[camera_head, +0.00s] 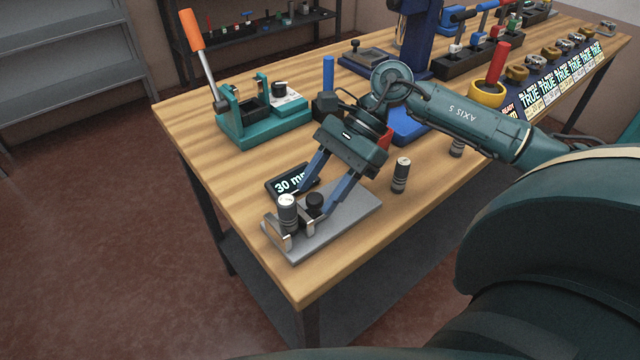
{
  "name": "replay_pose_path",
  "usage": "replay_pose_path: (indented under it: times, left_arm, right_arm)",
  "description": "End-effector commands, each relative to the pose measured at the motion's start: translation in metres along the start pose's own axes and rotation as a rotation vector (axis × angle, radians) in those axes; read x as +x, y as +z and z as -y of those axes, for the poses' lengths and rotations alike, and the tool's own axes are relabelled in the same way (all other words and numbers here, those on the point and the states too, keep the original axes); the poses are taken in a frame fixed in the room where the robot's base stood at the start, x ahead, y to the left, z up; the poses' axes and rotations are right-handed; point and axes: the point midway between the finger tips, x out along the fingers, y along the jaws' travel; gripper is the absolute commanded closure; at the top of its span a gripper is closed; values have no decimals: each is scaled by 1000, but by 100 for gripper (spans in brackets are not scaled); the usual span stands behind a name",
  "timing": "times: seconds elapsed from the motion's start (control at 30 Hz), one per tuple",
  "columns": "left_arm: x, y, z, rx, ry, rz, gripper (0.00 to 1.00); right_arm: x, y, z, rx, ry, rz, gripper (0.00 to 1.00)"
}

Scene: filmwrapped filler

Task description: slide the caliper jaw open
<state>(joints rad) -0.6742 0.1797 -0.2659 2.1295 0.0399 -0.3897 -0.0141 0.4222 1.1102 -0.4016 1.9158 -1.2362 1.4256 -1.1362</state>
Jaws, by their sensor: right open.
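The caliper is a grey metal plate (345,215) near the table's front corner, with upright metal jaws (276,232) at its left end. A grey cylinder (287,215) with a pale top stands at the jaws. A round black knob (314,203) sits just right of the cylinder. A small black display (290,182) behind reads "30 mm". My right gripper (316,194) points down-left with its two blue fingers apart, one on each side of the knob as seen here. Contact with the knob cannot be told. My left gripper is out of view.
Another grey cylinder (400,175) stands right of the plate. A teal fixture (262,118) with an orange-handled lever (193,32) stands at the back left. A yellow ring with a red post (492,80) and several other devices fill the right side. The left front wood is clear.

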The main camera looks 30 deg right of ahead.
Motion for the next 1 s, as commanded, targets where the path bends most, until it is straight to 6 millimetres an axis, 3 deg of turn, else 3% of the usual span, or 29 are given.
replay_pose_path:
  times: [0.37,0.9,1.0]
  left_arm:
    - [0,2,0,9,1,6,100]
    - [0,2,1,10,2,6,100]
    - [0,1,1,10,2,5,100]
  right_arm:
    - [7,0,0,0,-2,0,52]
    - [6,0,0,0,-1,0,96]
    - [6,0,0,0,-1,0,100]
